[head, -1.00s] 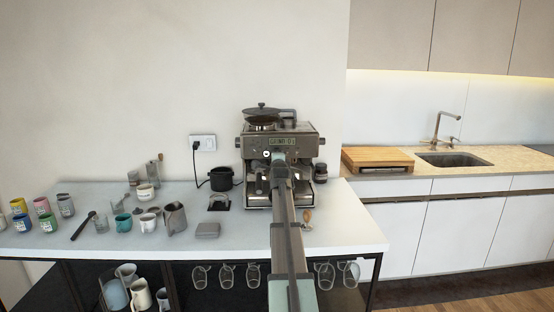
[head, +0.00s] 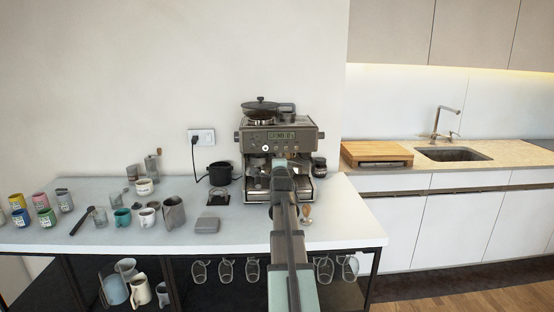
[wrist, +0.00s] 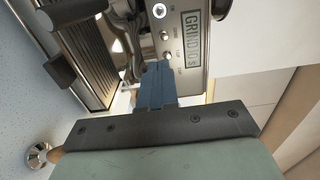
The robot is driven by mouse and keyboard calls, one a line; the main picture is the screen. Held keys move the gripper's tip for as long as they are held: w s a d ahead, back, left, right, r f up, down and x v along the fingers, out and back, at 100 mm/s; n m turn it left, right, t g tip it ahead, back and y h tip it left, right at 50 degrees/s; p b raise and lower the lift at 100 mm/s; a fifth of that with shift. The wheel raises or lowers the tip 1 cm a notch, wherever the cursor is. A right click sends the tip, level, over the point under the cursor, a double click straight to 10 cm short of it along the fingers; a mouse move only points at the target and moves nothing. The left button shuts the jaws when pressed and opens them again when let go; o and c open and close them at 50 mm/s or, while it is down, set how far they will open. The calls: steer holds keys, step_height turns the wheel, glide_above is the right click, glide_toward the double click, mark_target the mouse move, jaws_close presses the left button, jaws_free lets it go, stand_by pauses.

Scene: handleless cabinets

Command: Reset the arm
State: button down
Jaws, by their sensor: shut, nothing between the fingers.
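My arm reaches forward over the table in the head view, toward the front of the grey espresso machine (head: 285,135). My gripper is at the far end of the arm; its fingertips are hidden there by the arm itself. In the wrist view my gripper (wrist: 155,72) shows as dark blue fingers pressed together, with nothing between them. The fingers point at the machine's front panel (wrist: 185,45), near its round buttons. I cannot tell whether they touch it. The machine's drip tray (wrist: 80,45) is at the left of the wrist view.
Several cups, jars and a milk pitcher (head: 174,212) stand on the white table's left part. A grey scale (head: 207,225) and a black container (head: 220,174) sit left of the machine. A tamper (head: 306,215) stands close to my arm's right. Glasses (head: 226,270) hang below.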

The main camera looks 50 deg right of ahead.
steer(key=shift+v, duration=0.9)
